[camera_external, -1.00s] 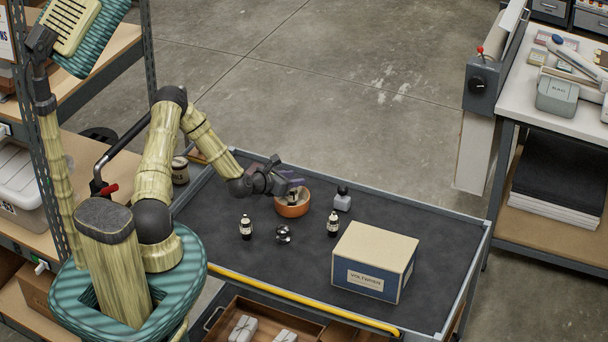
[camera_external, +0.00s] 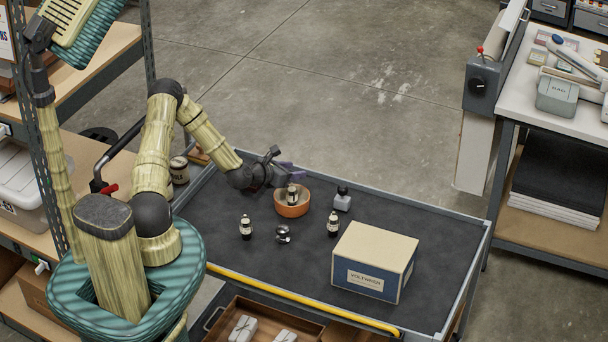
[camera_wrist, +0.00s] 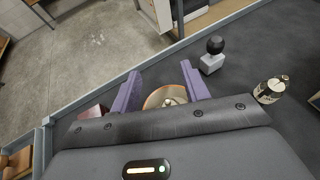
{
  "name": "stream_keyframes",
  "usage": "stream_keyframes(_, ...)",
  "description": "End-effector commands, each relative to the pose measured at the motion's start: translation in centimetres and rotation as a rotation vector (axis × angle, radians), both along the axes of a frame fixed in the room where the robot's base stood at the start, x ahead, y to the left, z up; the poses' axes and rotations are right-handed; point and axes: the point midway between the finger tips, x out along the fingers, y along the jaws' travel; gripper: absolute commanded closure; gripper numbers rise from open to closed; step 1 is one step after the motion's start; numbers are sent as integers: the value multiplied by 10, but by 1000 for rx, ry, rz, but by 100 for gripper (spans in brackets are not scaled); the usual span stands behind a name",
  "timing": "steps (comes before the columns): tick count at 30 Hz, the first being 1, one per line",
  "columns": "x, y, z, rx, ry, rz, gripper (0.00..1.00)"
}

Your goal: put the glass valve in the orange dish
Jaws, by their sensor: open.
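The orange dish (camera_external: 292,210) stands on the dark cart top near its far edge. A small dark upright item with a pale band (camera_external: 292,194), like a bottle or valve, is inside it. Similar dark items stand at the left (camera_external: 245,228) and right (camera_external: 333,224) in front of the dish, and a shiny rounded piece (camera_external: 283,234) lies between them. I cannot tell for sure which one is the glass valve. My gripper (camera_external: 288,172) is open and empty, just behind and above the dish. In the wrist view, the dish (camera_wrist: 153,100) shows partly between its purple fingers (camera_wrist: 158,82).
A grey block with a black ball top (camera_external: 342,200) stands right of the dish. A large carton (camera_external: 375,262) fills the cart's right front. A raised metal rim (camera_external: 440,211) edges the cart.

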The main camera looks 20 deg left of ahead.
Motion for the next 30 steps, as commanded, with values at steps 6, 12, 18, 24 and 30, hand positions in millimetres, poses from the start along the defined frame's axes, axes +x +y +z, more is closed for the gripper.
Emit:
stream_keyframes(6,0,0,31,-1,-1,1,54)
stream_keyframes(12,0,0,39,0,1,0,54)
stream_keyframes(18,0,0,38,0,0,0,54)
stream_keyframes(24,0,0,38,0,0,0,54)
stream_keyframes(30,0,0,38,2,0,-1,54)
